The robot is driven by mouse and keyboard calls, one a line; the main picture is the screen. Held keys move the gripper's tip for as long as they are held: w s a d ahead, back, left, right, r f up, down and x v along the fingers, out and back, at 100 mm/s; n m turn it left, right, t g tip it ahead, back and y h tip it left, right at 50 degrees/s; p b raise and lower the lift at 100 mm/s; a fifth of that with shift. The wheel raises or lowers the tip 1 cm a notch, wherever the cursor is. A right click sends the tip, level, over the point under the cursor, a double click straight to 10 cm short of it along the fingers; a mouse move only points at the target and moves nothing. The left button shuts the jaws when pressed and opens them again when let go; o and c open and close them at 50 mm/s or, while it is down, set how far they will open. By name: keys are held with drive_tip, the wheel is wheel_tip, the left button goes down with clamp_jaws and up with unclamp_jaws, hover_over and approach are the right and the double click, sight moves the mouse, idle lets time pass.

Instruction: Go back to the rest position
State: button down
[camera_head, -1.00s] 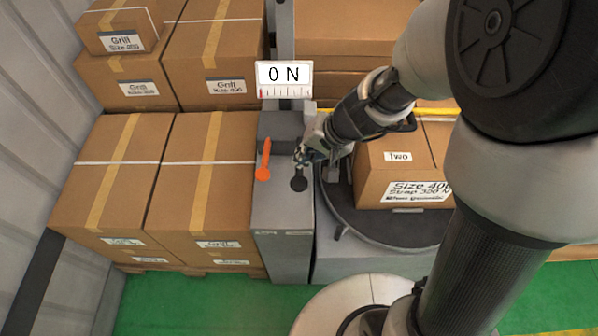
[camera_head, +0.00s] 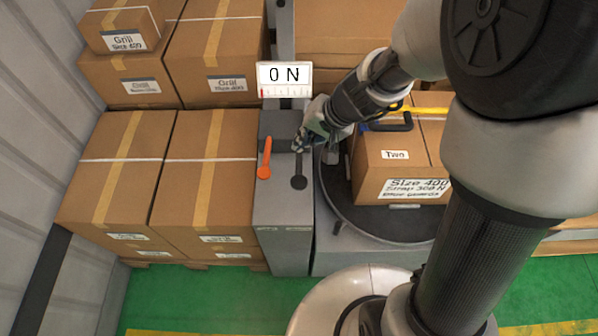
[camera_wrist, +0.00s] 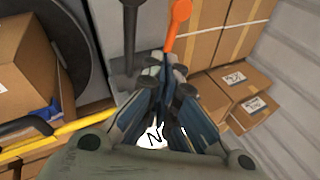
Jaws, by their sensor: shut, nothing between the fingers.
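My gripper (camera_head: 303,142) is shut and empty. In the head view it is at the grey machine cabinet (camera_head: 283,222), just above the black lever (camera_head: 299,170). I cannot tell whether it touches the lever. The orange lever (camera_head: 265,158) stands just left of it. In the wrist view my gripper's fingers (camera_wrist: 165,72) are together, with the black lever (camera_wrist: 131,40) and the orange lever (camera_wrist: 177,25) beyond them. A white display (camera_head: 285,79) above the cabinet reads "0 N".
A box labelled "Two" (camera_head: 393,172) sits on the dark round turntable (camera_head: 400,225), right of the cabinet. A yellow bar (camera_head: 427,111) and a blue-black handle (camera_head: 388,123) are near it. Stacked cartons (camera_head: 205,180) fill the left. Green floor (camera_head: 190,300) is clear in front.

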drive_tip(key=s+d+r+n+h, duration=0.1)
drive_tip(key=s+d+r, duration=0.3)
drive_tip(key=s, duration=0.3)
drive_tip(key=s+d+r+n+t+h, duration=0.1)
drive_tip(key=s+d+r+h, duration=0.1)
drive_tip(key=s+r, duration=0.4)
drive_tip(key=s+d+r+n+h, duration=0.1)
drive_tip(key=s+d+r, duration=0.4)
drive_tip(key=s, duration=0.3)
drive_tip(key=shift+d+r+h, duration=0.2)
drive_tip(key=shift+d+h, duration=0.15)
drive_tip(key=shift+h, duration=0.05)
drive_tip(key=shift+w+n, duration=0.15)
drive_tip(key=shift+n, duration=0.15)
